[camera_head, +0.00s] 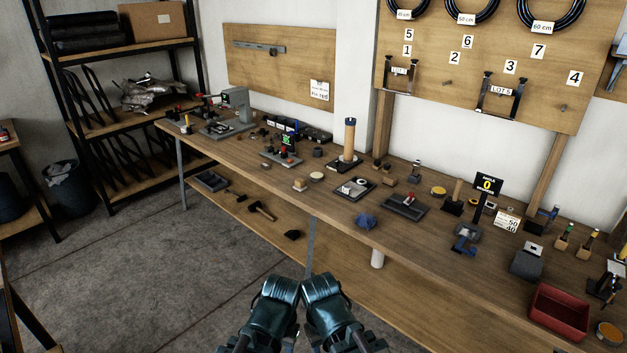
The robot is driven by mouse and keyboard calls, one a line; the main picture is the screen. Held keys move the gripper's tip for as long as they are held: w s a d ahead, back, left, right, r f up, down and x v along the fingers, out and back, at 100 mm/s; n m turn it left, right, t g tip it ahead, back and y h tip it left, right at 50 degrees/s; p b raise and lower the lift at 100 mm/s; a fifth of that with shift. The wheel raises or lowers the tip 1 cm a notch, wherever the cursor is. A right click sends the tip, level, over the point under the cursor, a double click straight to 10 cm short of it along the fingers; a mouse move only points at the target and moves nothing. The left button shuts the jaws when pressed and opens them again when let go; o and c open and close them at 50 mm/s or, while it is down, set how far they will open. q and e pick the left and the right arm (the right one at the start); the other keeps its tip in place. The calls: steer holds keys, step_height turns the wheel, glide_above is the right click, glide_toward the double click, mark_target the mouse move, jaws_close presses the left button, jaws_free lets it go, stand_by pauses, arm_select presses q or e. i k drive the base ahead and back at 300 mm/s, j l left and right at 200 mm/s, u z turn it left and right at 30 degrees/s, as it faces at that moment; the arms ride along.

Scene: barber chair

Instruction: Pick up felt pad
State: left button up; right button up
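I cannot single out the felt pad for certain. Small flat round pieces lie on the long wooden workbench (340,215): a pale disc (316,176) near its middle and a yellowish disc (438,191) farther right. Another orange-yellow round piece (609,333) is at the bottom right. My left gripper (281,290) and my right gripper (322,287) are side by side at the bottom centre, in front of the bench and apart from everything on it. Their fingers cannot be made out, and I see nothing held.
A red bin (559,312) stands at the bench's right end. A blue crumpled cloth (366,221) lies near the front edge. A wooden cylinder (349,138) stands upright at the back. Tools lie on the lower shelf (262,232). The grey floor (130,280) at left is clear.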

mark_target(300, 185)
steer(key=i+u, duration=0.25)
steer(key=i, duration=2.15)
